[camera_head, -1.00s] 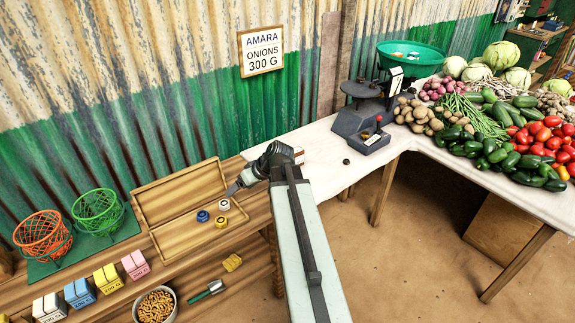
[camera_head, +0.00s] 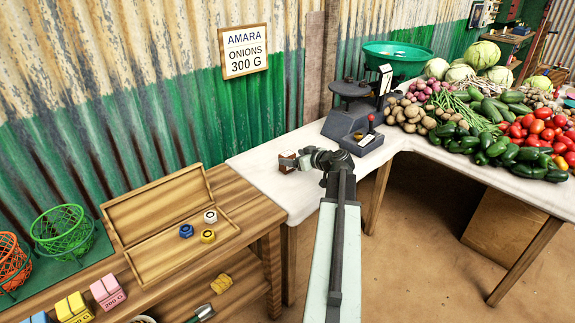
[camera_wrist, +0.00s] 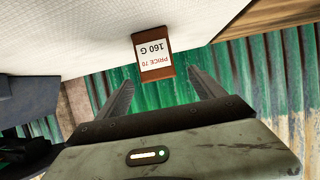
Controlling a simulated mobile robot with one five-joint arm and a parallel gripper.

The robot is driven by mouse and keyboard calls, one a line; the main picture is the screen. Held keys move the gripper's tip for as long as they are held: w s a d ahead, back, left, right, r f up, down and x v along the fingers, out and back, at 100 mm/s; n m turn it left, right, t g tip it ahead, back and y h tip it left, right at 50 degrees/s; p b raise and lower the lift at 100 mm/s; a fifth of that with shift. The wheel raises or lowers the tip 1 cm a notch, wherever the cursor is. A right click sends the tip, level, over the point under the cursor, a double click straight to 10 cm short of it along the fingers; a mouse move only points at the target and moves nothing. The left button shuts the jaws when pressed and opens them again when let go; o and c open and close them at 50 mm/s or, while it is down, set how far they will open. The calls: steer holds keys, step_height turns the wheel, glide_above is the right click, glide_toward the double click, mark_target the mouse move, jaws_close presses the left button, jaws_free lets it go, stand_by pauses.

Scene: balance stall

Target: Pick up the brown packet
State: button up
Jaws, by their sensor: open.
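The brown packet (camera_head: 287,163) stands near the left end of the white-covered table (camera_head: 262,172). In the wrist view the packet (camera_wrist: 154,45) carries a white label reading "PRICE 70, 160 G", which appears upside down. My gripper (camera_head: 300,160) is low over the table, just right of the packet, and partly overlaps it in the head view. In the wrist view my gripper (camera_wrist: 160,78) has its two fingers spread wide, with the packet ahead of and roughly between the tips. No contact with the packet shows.
A dark balance scale (camera_head: 345,120) with a green pan (camera_head: 400,58) stands behind my gripper. Vegetables, including tomatoes (camera_head: 540,130), cover the table's right side. A corrugated wall (camera_head: 150,130) closes the back.

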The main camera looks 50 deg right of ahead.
mark_target(286, 153)
steer(key=b+x, duration=0.1)
steer(key=x, duration=0.4)
steer(key=shift+d+b, duration=0.15)
steer(key=shift+b, duration=0.15)
steer(key=shift+s, duration=0.15)
steer(key=shift+c, duration=0.6)
steer(key=c, duration=1.5)
steer(key=shift+r, duration=0.1)
steer(key=shift+r+p, duration=0.55)
steer(key=shift+p, duration=0.2)
step_height(286, 153, up, 3)
steer(key=p, duration=0.3)
steer(key=shift+s, duration=0.15)
steer(key=s, duration=1)
steer(key=s+d, duration=0.1)
steer(key=s, duration=0.4)
steer(key=shift+s+r+p, duration=0.35)
